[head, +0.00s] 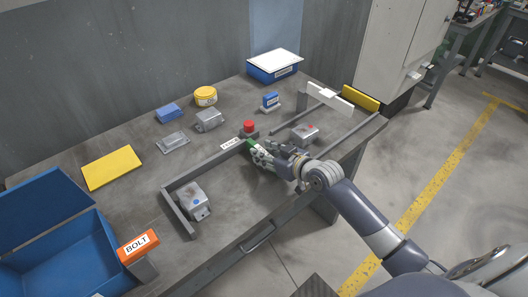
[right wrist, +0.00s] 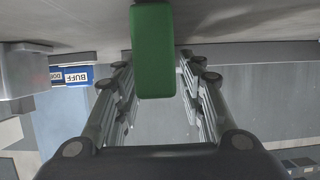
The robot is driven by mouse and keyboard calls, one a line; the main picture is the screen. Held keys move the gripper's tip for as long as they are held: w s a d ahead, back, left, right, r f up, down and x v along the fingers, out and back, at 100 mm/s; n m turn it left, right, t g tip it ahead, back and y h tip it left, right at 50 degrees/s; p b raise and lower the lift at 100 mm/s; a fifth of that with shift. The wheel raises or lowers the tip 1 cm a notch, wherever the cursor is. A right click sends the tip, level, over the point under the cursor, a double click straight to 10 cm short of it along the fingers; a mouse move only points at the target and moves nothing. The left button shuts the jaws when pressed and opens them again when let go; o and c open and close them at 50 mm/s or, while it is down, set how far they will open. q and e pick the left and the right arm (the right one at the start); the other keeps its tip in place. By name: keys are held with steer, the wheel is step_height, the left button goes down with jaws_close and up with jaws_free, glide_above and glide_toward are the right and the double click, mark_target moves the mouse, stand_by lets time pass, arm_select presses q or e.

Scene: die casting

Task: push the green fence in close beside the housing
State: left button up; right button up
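A green piece (head: 251,143) shows at the tips of my right gripper (head: 262,152), at the right end of a grey bar with a white label. In the right wrist view the green piece (right wrist: 152,50) stands between the fingers, which lie close along both its sides. A grey housing with a blue spot (head: 193,203) sits inside the grey frame to the left of the gripper. Another grey housing with a red spot (head: 304,134) sits behind and right of it. My left gripper is out of view.
A red knob (head: 249,126) stands just behind the green piece. A blue bin (head: 70,262) labelled BOLT is at the front left. A yellow plate (head: 112,168), grey parts and a yellow round tin (head: 205,96) lie farther back. A white bar (head: 330,98) stands at the right.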

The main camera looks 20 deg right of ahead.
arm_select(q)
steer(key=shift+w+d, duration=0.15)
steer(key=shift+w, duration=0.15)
arm_select(e)
steer(key=shift+w+a+f, duration=0.1)
steer(key=shift+w+f, duration=0.05)
steer(key=shift+w, duration=0.25)
steer(key=shift+c, duration=0.3)
